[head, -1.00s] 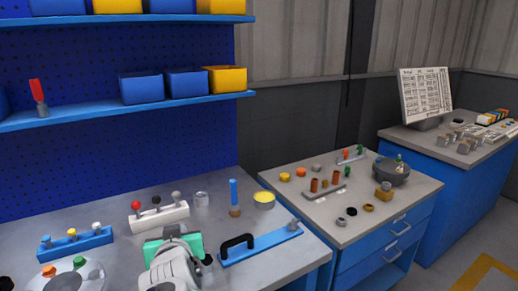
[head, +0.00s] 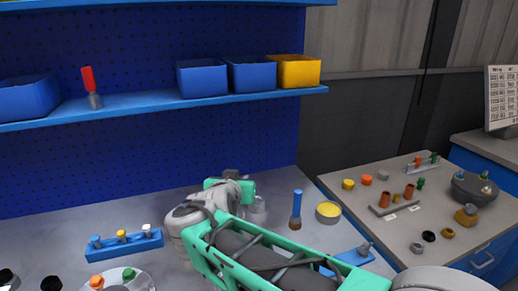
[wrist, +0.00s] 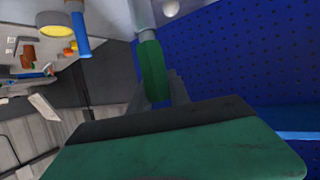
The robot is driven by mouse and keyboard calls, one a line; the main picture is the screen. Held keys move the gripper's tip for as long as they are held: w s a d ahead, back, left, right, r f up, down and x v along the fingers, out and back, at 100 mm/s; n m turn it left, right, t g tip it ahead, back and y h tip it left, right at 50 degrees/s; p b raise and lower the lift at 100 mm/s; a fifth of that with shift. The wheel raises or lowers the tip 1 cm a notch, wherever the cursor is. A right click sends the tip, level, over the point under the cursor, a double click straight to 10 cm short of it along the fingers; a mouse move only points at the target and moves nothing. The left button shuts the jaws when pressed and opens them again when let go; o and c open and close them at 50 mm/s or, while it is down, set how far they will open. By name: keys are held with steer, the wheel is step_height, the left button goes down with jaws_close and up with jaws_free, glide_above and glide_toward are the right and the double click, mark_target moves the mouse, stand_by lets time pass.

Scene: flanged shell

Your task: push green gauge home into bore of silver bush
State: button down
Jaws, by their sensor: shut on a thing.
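The green gauge (wrist: 152,70) is in my gripper (wrist: 156,88), between the two grey fingers in the wrist view. A pale grey shaft extends from its green part and runs out of the top of the picture, so its end is hidden. In the head view my gripper (head: 232,188) is over the back of the bench, and the gauge cannot be made out there. The silver bush (head: 259,204) appears just right of my gripper, partly covered by my arm. Whether the gauge touches or enters the bore cannot be seen.
A blue-handled tool (head: 297,205) and a yellow-topped round tin (head: 328,212) stand right of the bush. A blue rack (head: 125,246) with several knobs is at left. The pegboard (head: 150,160) rises behind. My arm covers the bench's middle.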

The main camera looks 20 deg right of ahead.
steer(key=w+d+f+m+g+h+p, duration=0.2)
steer(key=w+d+m+g+h+p, duration=0.3)
steer(key=w+d, duration=0.7)
steer(key=w+m, duration=0.1)
steer(key=w, duration=0.2)
steer(key=shift+w+d+f+m+g+h, duration=0.3)
steer(key=shift+w+d+f+m, duration=0.05)
steer(key=shift+w+f+m, duration=0.05)
steer(key=shift+f, duration=0.15)
steer(key=shift+a+f+b, duration=0.1)
steer(key=shift+f+b, duration=2.05)
steer(key=shift+f, duration=0.65)
steer(key=shift+f+b, duration=0.15)
steer(key=shift+b, duration=0.35)
steer(key=shift+f, duration=0.35)
steer(key=shift+f+b, duration=1.8)
steer(key=shift+f, duration=0.25)
